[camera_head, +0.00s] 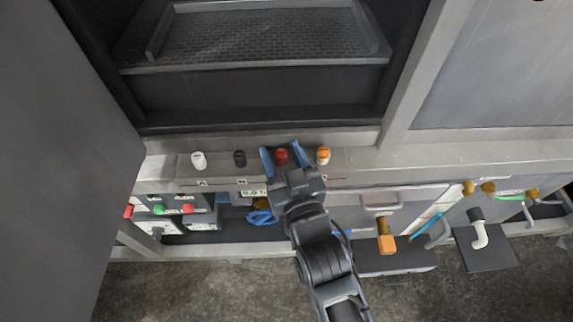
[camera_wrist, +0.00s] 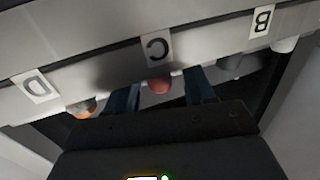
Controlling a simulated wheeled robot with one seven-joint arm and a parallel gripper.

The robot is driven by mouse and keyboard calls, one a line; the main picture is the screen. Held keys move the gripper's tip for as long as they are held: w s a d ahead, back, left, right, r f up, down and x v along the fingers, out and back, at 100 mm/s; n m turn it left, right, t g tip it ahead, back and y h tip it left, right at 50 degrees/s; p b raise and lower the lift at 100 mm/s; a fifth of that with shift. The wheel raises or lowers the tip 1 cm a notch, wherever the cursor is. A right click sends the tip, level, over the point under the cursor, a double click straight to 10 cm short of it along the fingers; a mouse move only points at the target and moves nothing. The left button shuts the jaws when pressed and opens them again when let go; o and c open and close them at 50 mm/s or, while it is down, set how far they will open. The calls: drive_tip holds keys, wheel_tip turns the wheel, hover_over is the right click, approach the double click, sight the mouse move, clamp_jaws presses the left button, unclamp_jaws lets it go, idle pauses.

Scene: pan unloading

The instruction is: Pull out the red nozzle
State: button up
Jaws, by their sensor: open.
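The red nozzle (camera_head: 281,157) stands on the ledge below the open chamber, in a row with other nozzles. In the wrist view the red nozzle (camera_wrist: 159,84) shows below the label C, with its far side hidden. My gripper (camera_head: 281,150) is open, with one blue finger on each side of the red nozzle. In the wrist view my gripper (camera_wrist: 162,97) has its fingers to the left and right of the nozzle. I cannot tell whether either finger touches it.
A white nozzle (camera_head: 198,160) and a black nozzle (camera_head: 239,158) stand left of the red one. An orange nozzle (camera_head: 323,155) stands close on the right. A dark open chamber with a tray (camera_head: 260,62) lies behind. A grey door (camera_head: 60,160) fills the left side.

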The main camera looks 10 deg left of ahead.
drive_tip(key=shift+w+a, duration=0.1)
drive_tip(key=shift+w, duration=0.15)
clamp_jaws()
idle(0.8)
